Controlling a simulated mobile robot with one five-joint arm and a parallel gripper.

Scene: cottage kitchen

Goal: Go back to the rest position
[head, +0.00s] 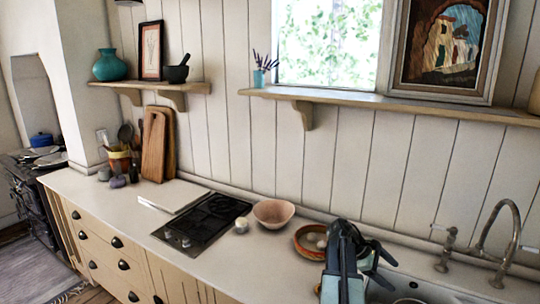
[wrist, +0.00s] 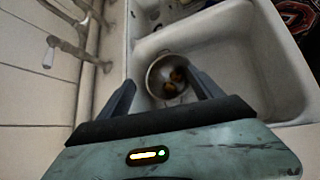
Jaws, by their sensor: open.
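My gripper (head: 385,270) is at the lower right of the head view, over the counter's sink end. In the wrist view my gripper (wrist: 163,86) has its two dark fingers spread apart with nothing held between them. It points down into the white sink (wrist: 215,45). A round metal bowl or pan (wrist: 151,84) with a few brownish-yellow things inside lies in the sink, seen between the fingertips but apparently below them. My arm hides part of the counter and sink in the head view.
A brass tap (head: 500,240) rises at the right, behind the sink. An orange-brown bowl (head: 304,249) with pale round things and a pinkish bowl (head: 273,221) stand left of my arm, then a black hob (head: 205,222). A wall shelf (head: 400,105) runs above.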

